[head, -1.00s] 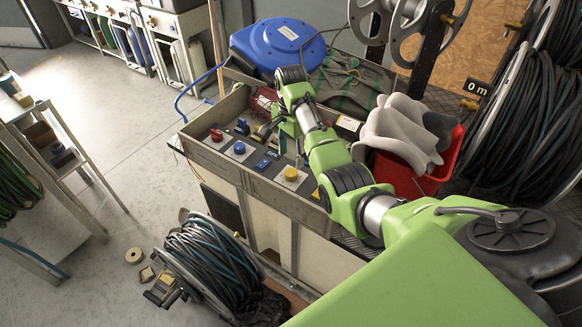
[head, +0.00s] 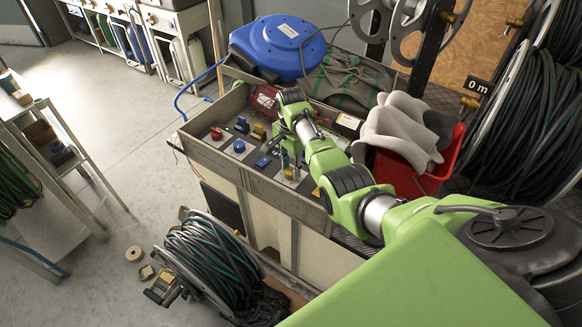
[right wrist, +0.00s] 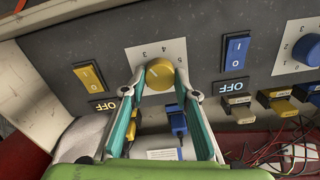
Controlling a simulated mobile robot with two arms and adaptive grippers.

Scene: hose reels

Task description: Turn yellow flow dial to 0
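In the right wrist view the round yellow flow dial (right wrist: 160,73) sits on a white plate (right wrist: 147,52) with the numbers 3, 4 and 5 showing above it. The lower part of the plate and its other numbers are hidden. My right gripper (right wrist: 160,78) has its two teal-padded fingers on either side of the dial, tips very close to its edge. I see no clear squeeze on it. In the head view my right gripper (head: 291,163) points down over the panel and hides most of the dial. My left gripper is not in view.
A yellow rocker switch (right wrist: 88,77) is left of the dial, and a blue rocker switch (right wrist: 236,52) and blue dial (right wrist: 308,50) are right. Connectors and loose wires (right wrist: 292,150) lie below. A red bin (head: 410,175) stands beside my right arm.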

